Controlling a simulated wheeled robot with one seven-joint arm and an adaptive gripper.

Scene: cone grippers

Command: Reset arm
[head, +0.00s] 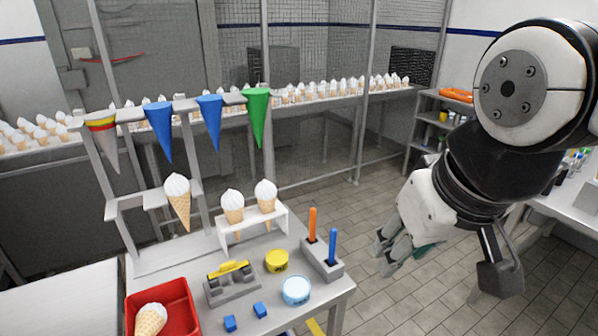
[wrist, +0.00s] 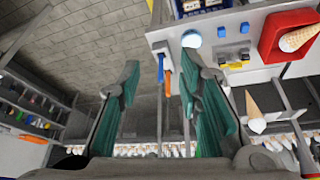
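My gripper (head: 387,252) is raised in the right half of the head view, to the right of the work table and clear of it. In the wrist view my gripper (wrist: 158,75) shows its two teal-padded fingers spread apart with nothing between them. The gap shows floor and, beyond it, part of the table. My arm comes down from the upper right of the head view.
The work table (head: 185,262) holds ice cream cones (head: 178,200) in racks, hanging coloured cones (head: 209,122), a red tray (head: 163,308) with a cone, and an orange and a blue stick (head: 333,246). Shelves (head: 440,122) stand behind; floor between is free.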

